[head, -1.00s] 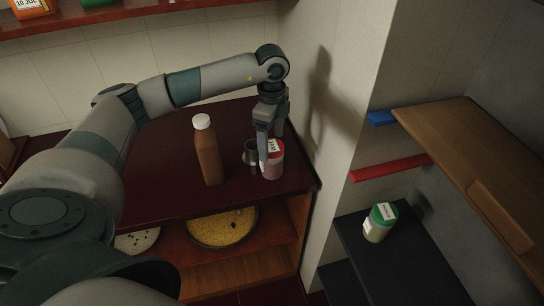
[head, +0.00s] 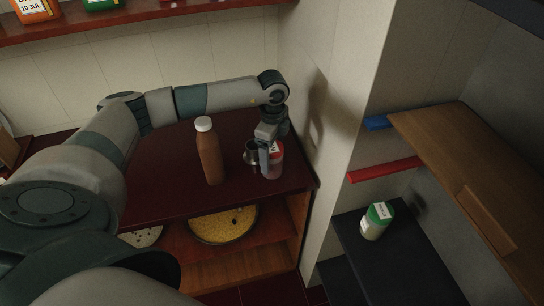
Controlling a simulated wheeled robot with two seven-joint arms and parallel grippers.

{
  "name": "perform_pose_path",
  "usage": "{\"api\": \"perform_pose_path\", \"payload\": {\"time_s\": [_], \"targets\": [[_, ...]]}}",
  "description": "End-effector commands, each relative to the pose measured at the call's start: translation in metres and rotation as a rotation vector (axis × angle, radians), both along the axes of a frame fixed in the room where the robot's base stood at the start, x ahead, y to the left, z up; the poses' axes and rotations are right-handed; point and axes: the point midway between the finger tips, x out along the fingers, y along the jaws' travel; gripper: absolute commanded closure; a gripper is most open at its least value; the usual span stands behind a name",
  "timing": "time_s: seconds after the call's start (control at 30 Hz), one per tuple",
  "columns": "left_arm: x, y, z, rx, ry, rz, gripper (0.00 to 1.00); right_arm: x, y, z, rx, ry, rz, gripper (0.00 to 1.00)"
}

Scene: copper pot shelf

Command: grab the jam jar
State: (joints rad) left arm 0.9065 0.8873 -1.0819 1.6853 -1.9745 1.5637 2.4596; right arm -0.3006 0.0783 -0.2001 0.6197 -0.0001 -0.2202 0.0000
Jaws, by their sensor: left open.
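A jar with a red lid and a pale label (head: 273,169) stands on the dark red counter (head: 150,185), near its right end. My left gripper (head: 270,150) points down at this jar from above, and its fingers hide part of the lid and side. The gripper is open; I cannot tell whether a finger touches the jar. My right gripper is not in view.
A brown bottle with a white cap (head: 208,150) stands left of the red-lidded jar. A wall (head: 345,110) rises close to the right. A pan of yellow grains (head: 224,224) sits on the shelf below.

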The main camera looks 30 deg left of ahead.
Motion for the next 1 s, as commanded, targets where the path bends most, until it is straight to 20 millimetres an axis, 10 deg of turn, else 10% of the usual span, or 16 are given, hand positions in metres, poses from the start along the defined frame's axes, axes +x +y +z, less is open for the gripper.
{"api": "perform_pose_path", "payload": {"time_s": [0.4, 0.67, 1.0], "targets": [[0.0002, -0.0002, -0.0002, 0.000, 0.000, 0.000, 0.23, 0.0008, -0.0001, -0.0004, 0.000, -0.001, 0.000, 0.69], [0.0002, -0.0001, 0.0000, 0.000, 0.000, 0.000, 0.79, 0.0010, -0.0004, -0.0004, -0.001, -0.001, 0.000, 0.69], [0.0012, -0.0002, 0.0031, -0.002, -0.002, 0.000, 0.79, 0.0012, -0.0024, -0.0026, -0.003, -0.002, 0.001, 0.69]]}}
